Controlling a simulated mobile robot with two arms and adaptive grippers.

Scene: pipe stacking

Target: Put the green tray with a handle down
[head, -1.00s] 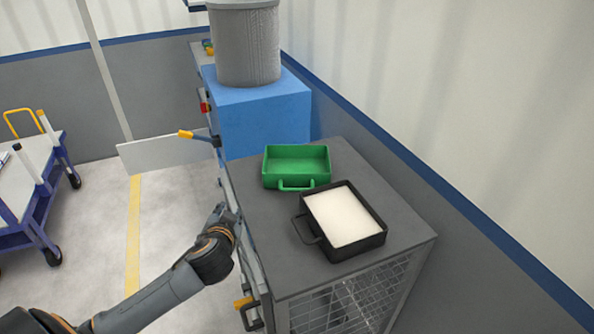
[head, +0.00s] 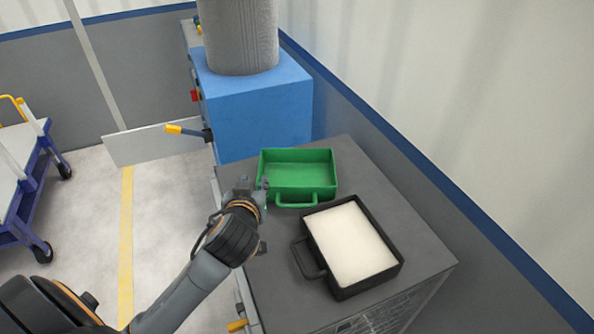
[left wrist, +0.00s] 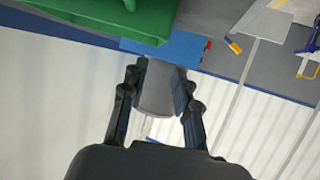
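The green tray (head: 300,176) sits on the dark grey cabinet top (head: 385,178), with its handle on the near side. In the left wrist view the green tray (left wrist: 120,15) fills the upper left, beyond the fingers. My left gripper (head: 262,186) is just left of the tray's near left corner in the head view. Its fingers (left wrist: 158,75) are spread apart with nothing between them, so it is open and empty. Whether it touches the tray is unclear. My right gripper is not in view.
A black tray (head: 394,272) with a white filling stands on the same top, close in front of the green one. A blue block (head: 258,115) with a grey cylinder (head: 238,35) is behind. A wall runs along the right. Bare top lies left of the black tray.

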